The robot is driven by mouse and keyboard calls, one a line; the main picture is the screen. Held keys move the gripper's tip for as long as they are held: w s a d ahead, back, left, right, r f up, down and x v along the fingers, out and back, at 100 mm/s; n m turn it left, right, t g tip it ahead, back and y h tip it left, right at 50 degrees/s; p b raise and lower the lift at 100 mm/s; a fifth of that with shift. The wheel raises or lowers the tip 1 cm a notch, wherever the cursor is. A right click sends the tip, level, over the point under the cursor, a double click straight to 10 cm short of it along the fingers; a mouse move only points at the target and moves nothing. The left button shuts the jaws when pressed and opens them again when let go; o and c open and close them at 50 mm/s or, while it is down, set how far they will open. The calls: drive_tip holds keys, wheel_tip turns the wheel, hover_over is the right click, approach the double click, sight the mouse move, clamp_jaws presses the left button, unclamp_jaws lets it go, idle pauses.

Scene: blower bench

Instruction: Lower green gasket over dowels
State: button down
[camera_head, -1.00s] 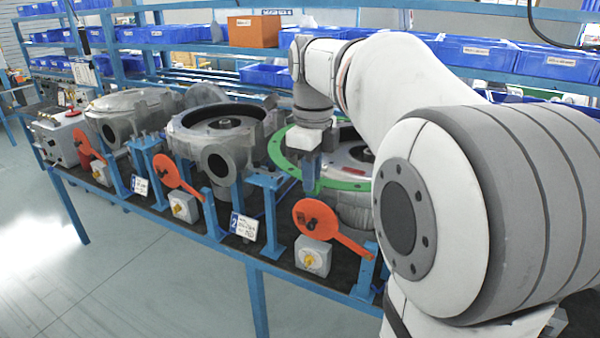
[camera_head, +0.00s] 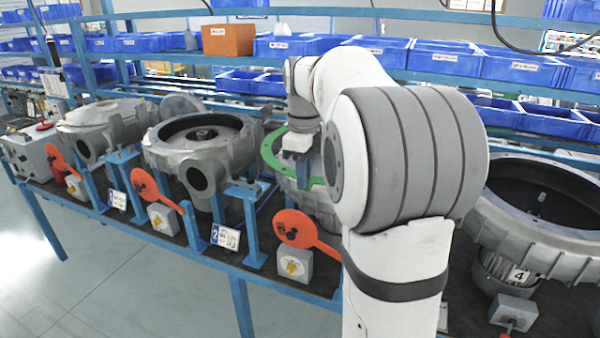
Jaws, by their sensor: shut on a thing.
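The green gasket (camera_head: 272,150) is a flat ring, seen only in part, at the grey blower housing (camera_head: 314,204) just left of my arm. My gripper (camera_head: 302,176) is shut on the gasket's near rim, its blue fingers pointing down. The gasket looks roughly level over the top of the housing. I cannot tell whether it touches the housing. My arm hides the gasket's right side and much of the housing. The dowels are not visible.
Another open housing (camera_head: 203,145) stands to the left, and one marked 4 (camera_head: 540,215) to the right. Orange paddles, such as this one (camera_head: 296,228), stand along the bench front. Blue bins (camera_head: 455,60) fill shelves behind.

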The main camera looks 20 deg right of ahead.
drive_tip(key=shift+w+d+p, duration=0.8)
drive_tip(key=shift+w+d, duration=0.4)
drive_tip(key=shift+d, duration=0.1)
drive_tip(key=shift+w+d, duration=4.9)
drive_tip(key=shift+d, duration=0.1)
drive_tip(key=shift+a+f+b, duration=0.1)
drive_tip(key=shift+f+b, duration=1.85)
drive_tip(key=shift+f, duration=1.35)
drive_tip(key=shift+s+p, duration=0.1)
drive_tip(key=shift+p, duration=0.2)
drive_tip(key=shift+f+b, duration=0.4)
drive_tip(key=shift+f, duration=1.05)
